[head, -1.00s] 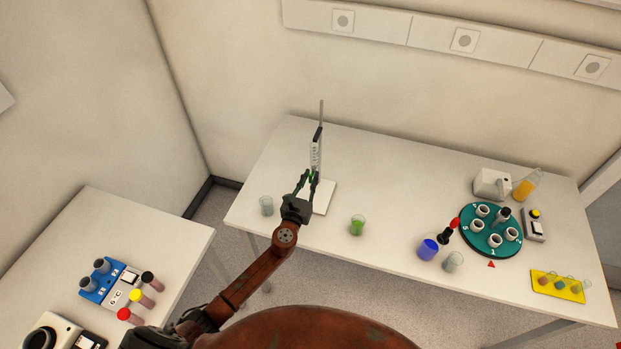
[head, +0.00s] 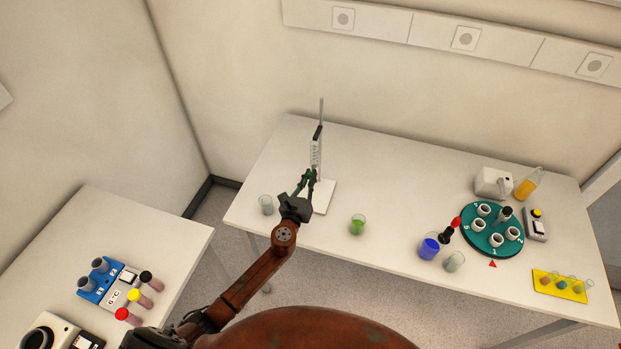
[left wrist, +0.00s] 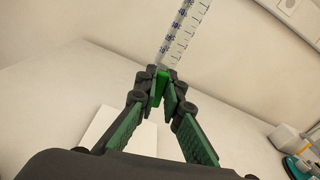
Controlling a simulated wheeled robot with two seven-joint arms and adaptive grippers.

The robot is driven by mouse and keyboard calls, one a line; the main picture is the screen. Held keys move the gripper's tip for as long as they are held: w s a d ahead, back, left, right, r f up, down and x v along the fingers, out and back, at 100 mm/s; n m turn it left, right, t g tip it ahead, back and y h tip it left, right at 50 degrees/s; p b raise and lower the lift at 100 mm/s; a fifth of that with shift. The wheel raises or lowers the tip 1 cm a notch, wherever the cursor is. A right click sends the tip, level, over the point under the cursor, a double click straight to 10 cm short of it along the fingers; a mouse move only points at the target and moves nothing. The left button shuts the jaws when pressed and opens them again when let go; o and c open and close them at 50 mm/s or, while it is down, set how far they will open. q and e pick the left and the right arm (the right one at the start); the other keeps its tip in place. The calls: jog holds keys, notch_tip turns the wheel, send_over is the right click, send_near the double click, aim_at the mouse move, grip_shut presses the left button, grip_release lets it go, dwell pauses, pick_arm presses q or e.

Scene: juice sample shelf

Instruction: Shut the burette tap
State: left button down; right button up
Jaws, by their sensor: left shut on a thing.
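The burette (head: 316,154) stands upright on its stand, whose white base (head: 326,192) rests on the table. My left gripper (head: 308,174) is at the burette's lower end in the head view. In the left wrist view its fingertips (left wrist: 166,88) are closed together on the green burette tap (left wrist: 160,82), just below the graduated tube (left wrist: 182,38). The fingers hide much of the tap, so its exact angle cannot be told. My right gripper is not in view.
An empty beaker (head: 266,204) stands left of the stand and a beaker of green liquid (head: 357,224) to its right. A blue beaker (head: 429,247) and teal carousel (head: 470,238) are further right. The table's back middle is clear.

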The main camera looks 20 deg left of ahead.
pick_arm(q)
jog(key=n+b, duration=0.1)
jog(key=n, duration=0.3)
jog(key=shift+a+f+n+b, duration=0.15)
jog(key=shift+n+b, duration=0.15)
jog(key=shift+b, duration=0.1)
jog(key=n+b, duration=0.1)
jog(key=n, duration=0.3)
jog(key=shift+f+n, duration=0.1)
jog(key=shift+n, duration=0.2)
jog(key=n+b, duration=0.1)
jog(key=n, duration=0.2)
jog(key=shift+a, duration=0.1)
jog(key=shift+f+n, duration=0.1)
jog(key=shift+n, duration=1.6)
jog(key=c, duration=2)
grip_release()
jog(key=shift+c, duration=0.2)
jog(key=shift+s, duration=0.1)
